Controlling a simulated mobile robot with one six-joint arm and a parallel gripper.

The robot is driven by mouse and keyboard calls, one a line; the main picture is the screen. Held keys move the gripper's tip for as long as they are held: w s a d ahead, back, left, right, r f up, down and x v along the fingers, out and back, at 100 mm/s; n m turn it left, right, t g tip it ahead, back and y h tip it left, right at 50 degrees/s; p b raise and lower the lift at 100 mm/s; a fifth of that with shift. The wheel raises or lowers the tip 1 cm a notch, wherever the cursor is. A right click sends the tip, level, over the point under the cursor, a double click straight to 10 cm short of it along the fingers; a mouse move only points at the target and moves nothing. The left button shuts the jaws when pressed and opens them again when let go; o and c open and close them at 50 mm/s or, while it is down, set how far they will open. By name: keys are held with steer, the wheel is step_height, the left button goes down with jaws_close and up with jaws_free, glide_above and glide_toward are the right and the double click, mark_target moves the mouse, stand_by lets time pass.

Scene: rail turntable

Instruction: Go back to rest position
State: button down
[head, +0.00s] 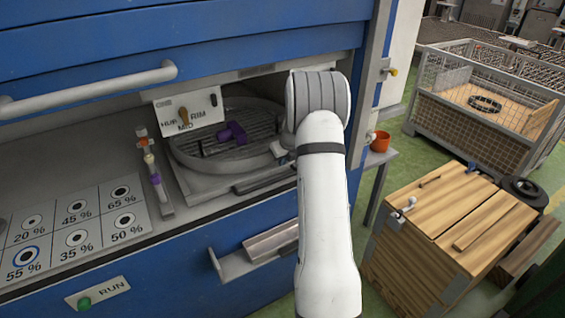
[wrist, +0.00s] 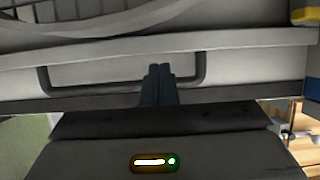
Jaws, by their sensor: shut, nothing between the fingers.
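My gripper (wrist: 160,72) shows in the wrist view with its two dark fingers together and nothing between them. The fingers overlap a dark bar handle (wrist: 90,88) on a grey front; I cannot tell whether they touch it. In the head view my white arm reaches up to the front of the blue machine (head: 160,262), and its wrist end hides the gripper. A round grey turntable (head: 188,158) sits inside the machine's opening, left of my arm, with a purple piece (head: 231,132) on it.
A selector panel (head: 188,108) marked HUB, MID and RIM stands behind the turntable. A grey tray (head: 235,264) juts from the machine front, left of my arm. An orange cup (head: 380,141), a wooden crate (head: 420,262) and a mesh cage (head: 470,125) are to the right.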

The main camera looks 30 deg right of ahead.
steer(key=s+a+r+n+p, duration=0.2)
steer(key=s+a+r+n, duration=0.7)
steer(key=r, duration=0.2)
steer(key=s+a+r+n+p, duration=0.2)
steer(key=s+a+r+n, duration=0.65)
steer(key=r, duration=0.25)
steer(key=s+a+n, duration=0.4)
steer(key=s+n, duration=0.5)
steer(key=s, duration=0.1)
steer(key=s+a+r+n+g, duration=0.1)
steer(key=s+a+n, duration=0.3)
steer(key=s+n, duration=0.5)
steer(key=shift+s+a+r, duration=0.2)
steer(key=shift+s+a, duration=0.1)
steer(key=shift+s, duration=0.55)
